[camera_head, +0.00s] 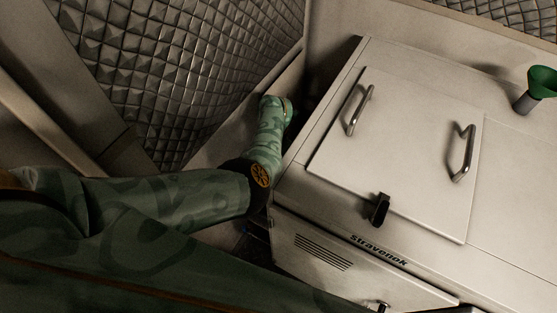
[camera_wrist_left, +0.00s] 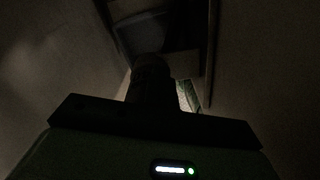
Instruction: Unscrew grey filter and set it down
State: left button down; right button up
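My left arm reaches down into the gap between the padded wall and the cabinet in the head view. Its hand is hidden there. The left wrist view is very dark. It shows the wide dark body of my left gripper (camera_wrist_left: 152,98) and a dark rounded shape (camera_wrist_left: 151,68) straight ahead of it. I cannot tell whether that shape is the grey filter or part of the gripper, nor whether the fingers are open or shut. No grey filter can be clearly made out in either view. My right gripper is not in view.
A pale cabinet (camera_head: 335,120) marked "Stravenok" stands right of my arm. Its lid (camera_head: 410,150) has two metal handles and a black latch (camera_head: 379,209). A green funnel (camera_head: 541,82) stands on top at the right. The quilted wall (camera_head: 185,70) closes the gap's left side.

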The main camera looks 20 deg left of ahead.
pick_arm(q)
jog(key=a+n+b, duration=0.1)
jog(key=n, duration=0.1)
jog(key=a+n+b, duration=0.1)
jog(key=n, duration=0.2)
jog(key=a+n+b, duration=0.1)
jog(key=n, duration=0.2)
jog(key=shift+w+a+f, duration=0.2)
jog(key=shift+f, duration=0.05)
jog(key=c, duration=0.8)
grip_release()
jog(key=shift+r, duration=0.15)
jog(key=shift+o, duration=1)
jog(key=shift+d, duration=0.1)
jog(key=shift+w, duration=0.1)
